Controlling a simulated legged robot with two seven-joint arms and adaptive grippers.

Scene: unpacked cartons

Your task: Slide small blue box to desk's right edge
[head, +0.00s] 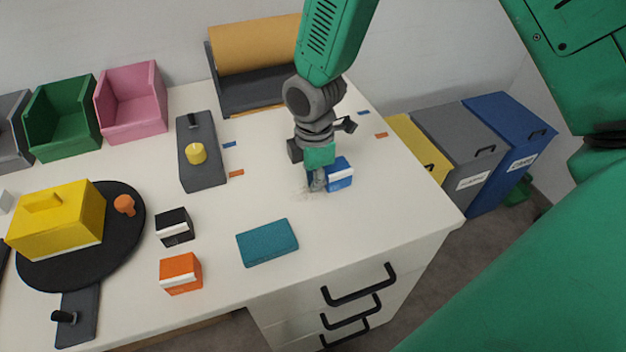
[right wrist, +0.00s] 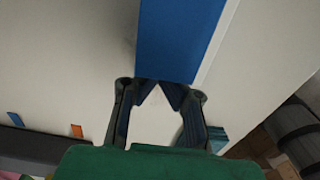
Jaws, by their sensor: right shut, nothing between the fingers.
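The small blue box (head: 341,174) with a white stripe stands on the right part of the white desk (head: 375,215). Bare desk lies between it and the right edge. My right gripper (head: 315,186) is lowered to the desktop, shut and empty, at the box's left side. In the head view it seems to touch the box or nearly so. In the right wrist view, the fingertips (right wrist: 159,84) meet right by the blue face of the box (right wrist: 180,40); I cannot tell contact for sure. My left gripper is not in view.
A teal flat box (head: 267,242), an orange box (head: 181,273) and a black box (head: 175,227) stand to the left. A paper roll holder (head: 255,90) is at the back. Yellow, grey (head: 460,145) and blue bins stand on the floor beyond the right edge.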

